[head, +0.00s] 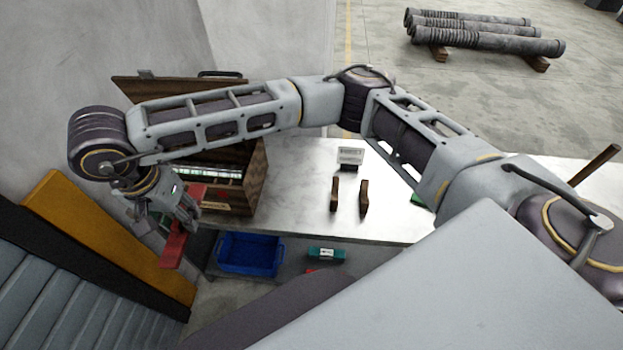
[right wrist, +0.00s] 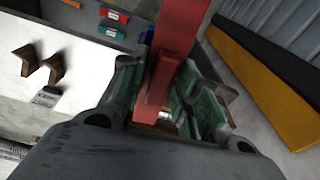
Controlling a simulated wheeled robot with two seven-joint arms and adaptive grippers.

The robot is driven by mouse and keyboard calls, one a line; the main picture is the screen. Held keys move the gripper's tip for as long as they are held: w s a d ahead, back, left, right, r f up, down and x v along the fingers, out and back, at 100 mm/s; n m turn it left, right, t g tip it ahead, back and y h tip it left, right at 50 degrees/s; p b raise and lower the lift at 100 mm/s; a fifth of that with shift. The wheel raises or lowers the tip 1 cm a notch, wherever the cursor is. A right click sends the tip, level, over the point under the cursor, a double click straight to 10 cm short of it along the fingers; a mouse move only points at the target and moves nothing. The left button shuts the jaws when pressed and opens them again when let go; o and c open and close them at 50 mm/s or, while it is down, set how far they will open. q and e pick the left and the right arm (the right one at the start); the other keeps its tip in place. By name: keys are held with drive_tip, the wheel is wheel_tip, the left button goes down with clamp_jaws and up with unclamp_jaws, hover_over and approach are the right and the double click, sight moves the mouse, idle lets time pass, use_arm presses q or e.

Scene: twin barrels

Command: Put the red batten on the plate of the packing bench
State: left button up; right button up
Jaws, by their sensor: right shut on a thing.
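The red batten (head: 174,250) is held in my right gripper (head: 187,212), at the left of the head view. It hangs in front of the bench's left end, apart from the bench top. In the right wrist view the batten (right wrist: 182,28) runs up from between the green-padded fingers of the right gripper (right wrist: 165,105), which are shut on it. The bench (head: 300,205) has a pale top. I cannot make out for certain which part is its plate. My left gripper is not in view.
A wooden chest (head: 258,178) with a raised lid stands on the bench's left end, under my arm. Two brown blocks (head: 335,194) and a small sign (head: 350,156) stand mid-bench. A blue bin (head: 250,254) and teal box (head: 326,254) sit lower. A yellow board (head: 105,235) stands left.

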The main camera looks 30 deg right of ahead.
drive_tip(key=w+d+f+n, duration=0.2)
drive_tip(key=w+d+f, duration=0.2)
drive_tip(key=d, duration=0.5)
drive_tip(key=w+d+f+n, duration=0.2)
drive_tip(key=w+d+f, duration=0.2)
drive_tip(key=d, duration=0.6)
drive_tip(key=w+d+f+n, duration=0.2)
drive_tip(key=w+d+f, duration=0.2)
drive_tip(key=d, duration=0.5)
drive_tip(key=shift+d+f+y, duration=0.15)
drive_tip(key=shift+d+y, duration=0.15)
drive_tip(key=shift+y, duration=0.1)
